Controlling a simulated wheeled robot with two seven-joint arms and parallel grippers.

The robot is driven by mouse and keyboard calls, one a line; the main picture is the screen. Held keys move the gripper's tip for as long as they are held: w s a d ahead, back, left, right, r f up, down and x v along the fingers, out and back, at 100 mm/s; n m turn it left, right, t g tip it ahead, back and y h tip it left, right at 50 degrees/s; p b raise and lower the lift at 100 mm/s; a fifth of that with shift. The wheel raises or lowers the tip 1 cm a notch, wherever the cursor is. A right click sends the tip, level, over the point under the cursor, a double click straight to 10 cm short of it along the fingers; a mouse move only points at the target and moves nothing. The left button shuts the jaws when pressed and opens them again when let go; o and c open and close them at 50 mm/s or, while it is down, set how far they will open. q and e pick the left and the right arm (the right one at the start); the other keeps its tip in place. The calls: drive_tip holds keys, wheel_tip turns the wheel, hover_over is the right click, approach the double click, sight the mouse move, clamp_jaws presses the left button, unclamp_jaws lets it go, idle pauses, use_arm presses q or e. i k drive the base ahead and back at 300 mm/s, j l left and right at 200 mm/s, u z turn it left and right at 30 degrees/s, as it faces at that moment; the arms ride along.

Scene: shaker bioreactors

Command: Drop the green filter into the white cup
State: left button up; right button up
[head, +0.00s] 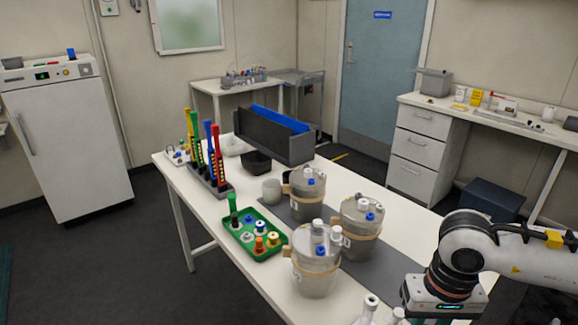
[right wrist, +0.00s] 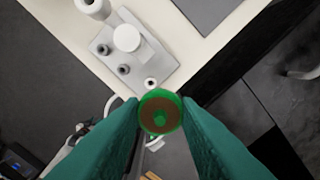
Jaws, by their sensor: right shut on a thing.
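My right gripper (right wrist: 160,112) is shut on the green filter (right wrist: 160,113), a round piece with a green rim and a brownish face, held between the two teal fingers. In the head view, my right arm comes in at the lower right, and its fingers are cut off by the bottom edge. The cup does not show in the right wrist view. My left gripper is not in view.
Lidded vessels (head: 316,262) stand between my right arm and the cup. A green tray (head: 279,251) of coloured pieces lies left of them. A dark box (head: 270,138) appears above the table behind the cup. A grey holder (right wrist: 157,68) lies close beyond the filter at the table edge.

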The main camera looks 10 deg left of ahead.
sight(276, 202)
drive_tip(key=i+j, duration=0.15)
drive_tip(key=j, duration=0.2)
drive_tip(key=i+j+u, duration=0.1)
drive_tip(key=j, duration=0.25)
drive_tip(key=i+j+u, duration=0.1)
drive_tip(key=i+j, duration=0.25)
drive_tip(key=j, duration=0.3)
